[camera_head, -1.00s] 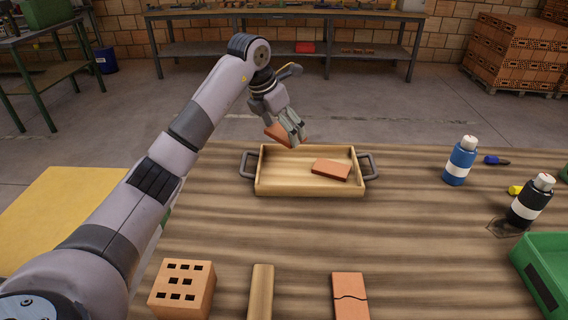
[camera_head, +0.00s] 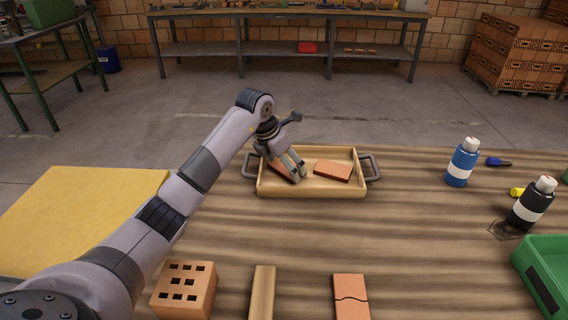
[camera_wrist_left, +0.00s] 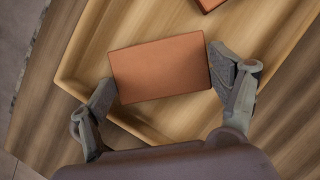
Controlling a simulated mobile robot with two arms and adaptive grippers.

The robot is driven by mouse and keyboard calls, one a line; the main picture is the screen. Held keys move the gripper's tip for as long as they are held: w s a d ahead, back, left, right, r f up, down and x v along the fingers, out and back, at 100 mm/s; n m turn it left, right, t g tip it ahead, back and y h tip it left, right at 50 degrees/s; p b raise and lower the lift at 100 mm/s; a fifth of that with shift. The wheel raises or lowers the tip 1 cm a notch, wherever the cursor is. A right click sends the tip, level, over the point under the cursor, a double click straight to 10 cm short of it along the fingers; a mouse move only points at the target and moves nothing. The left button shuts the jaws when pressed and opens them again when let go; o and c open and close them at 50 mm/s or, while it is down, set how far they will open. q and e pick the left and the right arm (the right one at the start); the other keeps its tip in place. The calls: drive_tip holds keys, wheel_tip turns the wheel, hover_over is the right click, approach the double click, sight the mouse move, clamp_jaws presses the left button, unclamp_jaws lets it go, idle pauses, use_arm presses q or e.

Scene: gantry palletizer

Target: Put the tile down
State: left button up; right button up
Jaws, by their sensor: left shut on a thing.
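My left gripper (camera_head: 294,170) is shut on a reddish-brown tile (camera_head: 280,170) at the left part of the wooden tray (camera_head: 320,190). In the left wrist view the tile (camera_wrist_left: 160,68) lies between the two fingers (camera_wrist_left: 164,92), one at each short end, over the tray floor (camera_wrist_left: 180,118). I cannot tell whether it touches the floor. A second tile (camera_head: 333,170) lies in the right part of the tray; its edge shows at the top of the left wrist view (camera_wrist_left: 208,4). My right gripper is not in view.
A holed brick (camera_head: 184,290), a wooden bar (camera_head: 262,292) and a cracked tile (camera_head: 350,298) lie near the front edge. A blue bottle (camera_head: 462,163), a black bottle (camera_head: 531,204) and a green bin (camera_head: 545,270) stand at the right. The table's middle is clear.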

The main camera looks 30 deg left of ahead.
use_arm(q)
drive_tip(key=shift+f, duration=0.1)
drive_tip(key=o, duration=1.2)
drive_tip(key=shift+r, duration=0.4)
drive_tip(key=v, duration=1.1)
drive_tip(key=shift+r, duration=0.2)
drive_tip(key=shift+s+a, duration=0.1)
